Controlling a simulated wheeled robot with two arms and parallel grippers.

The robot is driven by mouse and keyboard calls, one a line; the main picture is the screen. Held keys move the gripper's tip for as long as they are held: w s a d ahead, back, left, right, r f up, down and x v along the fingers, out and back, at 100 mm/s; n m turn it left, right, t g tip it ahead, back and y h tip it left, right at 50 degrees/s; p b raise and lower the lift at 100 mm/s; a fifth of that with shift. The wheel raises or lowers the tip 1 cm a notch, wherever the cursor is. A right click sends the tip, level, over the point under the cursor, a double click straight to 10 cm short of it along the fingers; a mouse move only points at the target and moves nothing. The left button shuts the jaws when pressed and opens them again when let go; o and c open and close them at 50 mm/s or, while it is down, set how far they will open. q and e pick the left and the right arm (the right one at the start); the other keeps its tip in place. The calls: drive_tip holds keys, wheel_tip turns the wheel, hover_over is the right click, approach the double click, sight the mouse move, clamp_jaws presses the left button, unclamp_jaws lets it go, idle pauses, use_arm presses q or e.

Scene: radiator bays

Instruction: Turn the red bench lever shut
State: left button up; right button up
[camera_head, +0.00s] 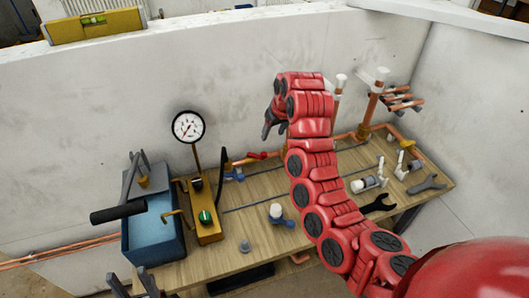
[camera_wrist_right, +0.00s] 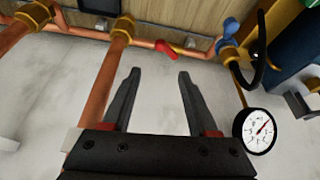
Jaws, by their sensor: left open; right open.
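The red bench lever (camera_head: 257,155) is small and sits at the back of the wooden bench, near the wall. In the right wrist view the red lever (camera_wrist_right: 167,47) lies on a horizontal copper pipe, beyond my fingertips and apart from them. My right gripper (camera_head: 267,132) is up near the back wall, above and right of the lever; in its wrist view the right gripper (camera_wrist_right: 158,75) is open with nothing between its fingers. My left gripper (camera_head: 130,278) is at the lower left by the bench front, open and empty.
A blue lever (camera_wrist_right: 230,28) is near the red one. A gauge (camera_head: 188,127) rises from a yellow box (camera_head: 205,220). A blue tank (camera_head: 150,235) stands at the left.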

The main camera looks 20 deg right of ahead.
sight(264, 153)
drive_tip(key=p+x, duration=0.1)
drive_tip(key=x, duration=1.1)
drive_tip(key=shift+w+a+f+p, duration=0.15)
drive_tip(key=shift+f+p, duration=0.2)
drive_tip(key=shift+x, duration=1.25)
clamp_jaws()
